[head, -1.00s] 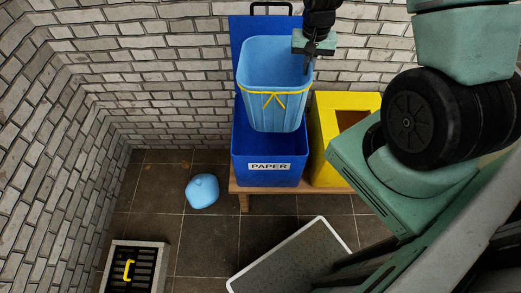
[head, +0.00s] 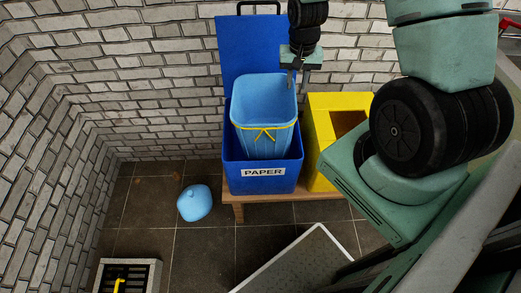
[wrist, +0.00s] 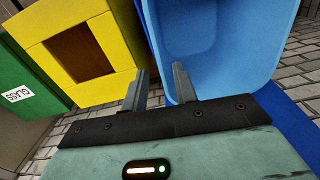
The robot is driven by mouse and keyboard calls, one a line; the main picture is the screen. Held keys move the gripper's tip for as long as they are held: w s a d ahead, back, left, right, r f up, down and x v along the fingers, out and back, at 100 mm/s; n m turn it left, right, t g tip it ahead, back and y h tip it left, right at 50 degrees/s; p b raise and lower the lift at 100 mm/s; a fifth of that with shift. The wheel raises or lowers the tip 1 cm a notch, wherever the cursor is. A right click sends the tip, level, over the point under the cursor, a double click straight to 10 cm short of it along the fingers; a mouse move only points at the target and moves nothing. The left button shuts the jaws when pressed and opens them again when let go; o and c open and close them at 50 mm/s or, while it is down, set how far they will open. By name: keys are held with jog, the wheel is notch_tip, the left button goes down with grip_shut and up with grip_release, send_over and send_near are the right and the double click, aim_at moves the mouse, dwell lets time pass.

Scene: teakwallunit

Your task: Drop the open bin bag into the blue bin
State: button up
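The open bin bag (head: 264,120) is light blue with a yellow drawstring tied at its front. It stands upright inside the blue bin (head: 234,178) labelled PAPER, its upper part rising above the bin's rim. My gripper (head: 298,80) is above the bag's right rear rim, with its fingers pointing down and apart. In the wrist view the two fingers of my gripper (wrist: 158,88) are spread with nothing between them, and the bag (wrist: 215,45) lies beside the right finger. Whether that finger touches the bag is unclear.
A yellow bin (head: 320,130) with a square opening stands right of the blue bin on a wooden bench (head: 240,197). A green GLASS bin (wrist: 25,85) is beyond it. A tied blue bag (head: 195,203), a floor grate (head: 128,276) and a grey-topped panel (head: 300,262) are on or near the floor.

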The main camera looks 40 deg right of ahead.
notch_tip(320, 180, up, 17)
jog(key=shift+r, duration=0.2)
dwell(0.6)
dwell(0.3)
jog(key=s+a+r+n, duration=0.1)
jog(key=s+a+n, duration=0.25)
jog(key=a, duration=0.75)
jog(key=s+a+n, duration=0.2)
jog(key=a+n, duration=0.3)
jog(key=a, duration=0.5)
jog(key=s+a+n, duration=0.7)
jog(key=s+a, duration=0.3)
jog(key=s, duration=0.3)
jog(key=shift+s+a+y, duration=0.15)
jog(key=shift+s+y, duration=0.05)
jog(key=shift+y, duration=0.1)
